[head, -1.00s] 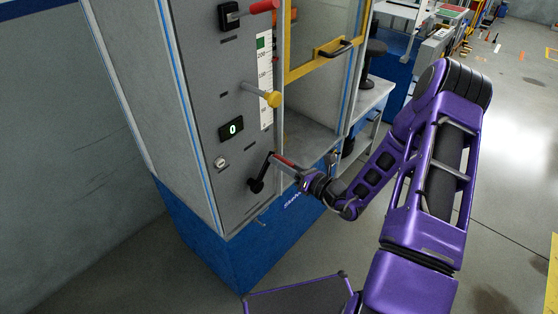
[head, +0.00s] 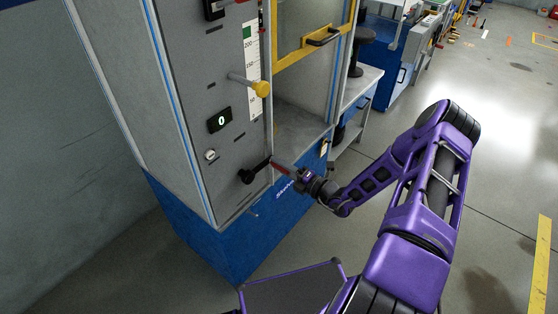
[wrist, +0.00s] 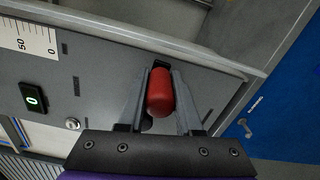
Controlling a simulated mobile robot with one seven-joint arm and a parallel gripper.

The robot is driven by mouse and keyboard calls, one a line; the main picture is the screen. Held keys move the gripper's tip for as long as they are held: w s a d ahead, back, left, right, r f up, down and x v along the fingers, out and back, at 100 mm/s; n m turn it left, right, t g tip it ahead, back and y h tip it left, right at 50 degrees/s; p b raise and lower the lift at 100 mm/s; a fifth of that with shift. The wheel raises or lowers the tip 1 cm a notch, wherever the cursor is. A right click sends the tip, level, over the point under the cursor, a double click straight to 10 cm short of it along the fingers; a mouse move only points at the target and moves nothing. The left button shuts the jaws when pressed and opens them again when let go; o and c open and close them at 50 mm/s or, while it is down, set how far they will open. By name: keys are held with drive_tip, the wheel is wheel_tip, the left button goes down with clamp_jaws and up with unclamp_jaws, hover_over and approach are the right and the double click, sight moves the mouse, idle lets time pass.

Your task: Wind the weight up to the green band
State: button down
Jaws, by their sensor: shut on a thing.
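The crank has a black arm (head: 256,171) on the grey panel and a red handle (wrist: 160,94). My gripper (head: 285,170) is shut on the red handle, with one finger on each side of it in the wrist view. The crank arm points right and slightly up from its hub. The green band (head: 247,33) is at the top of the white scale (head: 252,62). No weight can be made out in either view.
A yellow knob (head: 261,89) on a rod sticks out from the panel above the crank. A display (head: 219,120) reads 0, with a small round knob (head: 210,155) below it. A yellow-framed door (head: 305,45) is to the right. Floor is open at right.

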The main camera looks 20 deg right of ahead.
drive_tip(key=shift+s+f+m, duration=0.15)
drive_tip(key=shift+f+m, duration=0.75)
drive_tip(key=shift+f, duration=0.05)
drive_tip(key=shift+s+a+f+m+b, duration=0.1)
drive_tip(key=shift+a+f+m+b, duration=0.1)
drive_tip(key=shift+f+m, duration=0.35)
drive_tip(key=shift+s+a+f+m+b, duration=0.1)
drive_tip(key=shift+f+m+b, duration=0.1)
drive_tip(key=shift+f+m, duration=0.3)
drive_tip(key=c, duration=0.6)
unclamp_jaws()
drive_tip(key=shift+r, duration=0.15)
drive_tip(key=shift+r, duration=0.1)
drive_tip(key=v, duration=1.7)
drive_tip(key=shift+s, duration=0.15)
